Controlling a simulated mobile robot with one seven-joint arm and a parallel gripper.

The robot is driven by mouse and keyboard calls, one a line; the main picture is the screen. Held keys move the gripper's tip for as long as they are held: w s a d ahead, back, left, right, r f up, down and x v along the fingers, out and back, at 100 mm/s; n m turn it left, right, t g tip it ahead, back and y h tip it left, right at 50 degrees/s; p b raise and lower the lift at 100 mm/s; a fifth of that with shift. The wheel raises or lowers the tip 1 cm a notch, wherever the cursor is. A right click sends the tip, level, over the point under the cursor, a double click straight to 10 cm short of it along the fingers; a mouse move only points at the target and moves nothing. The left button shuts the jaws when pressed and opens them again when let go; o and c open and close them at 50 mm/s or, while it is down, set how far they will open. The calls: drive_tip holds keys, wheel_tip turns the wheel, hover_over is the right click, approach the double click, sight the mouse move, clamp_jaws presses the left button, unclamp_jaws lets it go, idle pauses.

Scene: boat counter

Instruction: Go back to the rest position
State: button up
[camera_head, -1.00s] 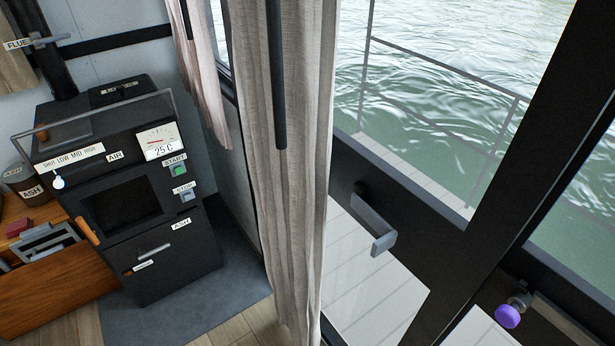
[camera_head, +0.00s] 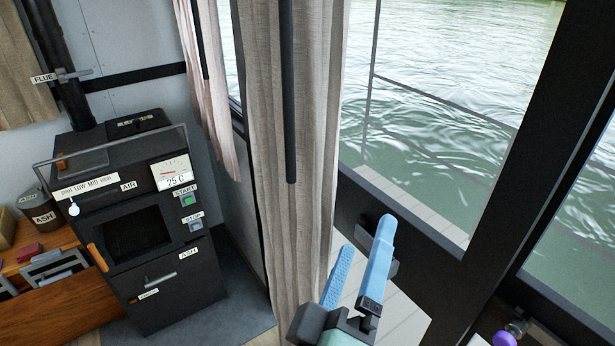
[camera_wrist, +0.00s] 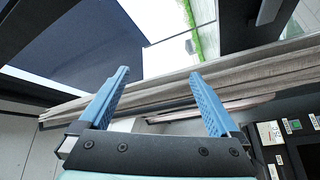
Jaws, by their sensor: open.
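My gripper (camera_head: 358,270) has two blue fingers and shows at the lower middle of the head view, in front of the glass door and right of the curtain. Its fingers are apart with nothing between them. In the wrist view my gripper (camera_wrist: 160,88) is also open and empty. Past its fingertips lie the curtain (camera_wrist: 160,90) and the window. I cannot tell from these views whether a finger touches anything.
A black stove (camera_head: 150,225) with a 25 C dial stands at the left. A beige curtain (camera_head: 283,130) hangs beside the door frame (camera_head: 520,170). A door handle (camera_head: 390,268) is partly behind my gripper. A purple knob (camera_head: 504,338) is at the lower right.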

drive_tip(key=s+a+r+m+t+y, duration=0.1)
drive_tip(key=a+r+m+t+y, duration=0.1)
drive_tip(key=r, duration=0.9)
drive_tip(key=s+a+r+m+t+y+p, duration=0.1)
drive_tip(key=s+a+r+m+t+y, duration=0.1)
drive_tip(key=r, duration=0.9)
drive_tip(key=s+a+r+m+t+y, duration=0.1)
drive_tip(key=a+r+m+t+y, duration=0.1)
drive_tip(key=r, duration=1)
drive_tip(key=m+t+y, duration=0.1)
drive_tip(key=m+t, duration=0.1)
drive_tip(key=shift+s+t, duration=0.3)
drive_tip(key=shift+t, duration=0.1)
drive_tip(key=shift+a+f, duration=0.1)
drive_tip(key=shift+f, duration=0.05)
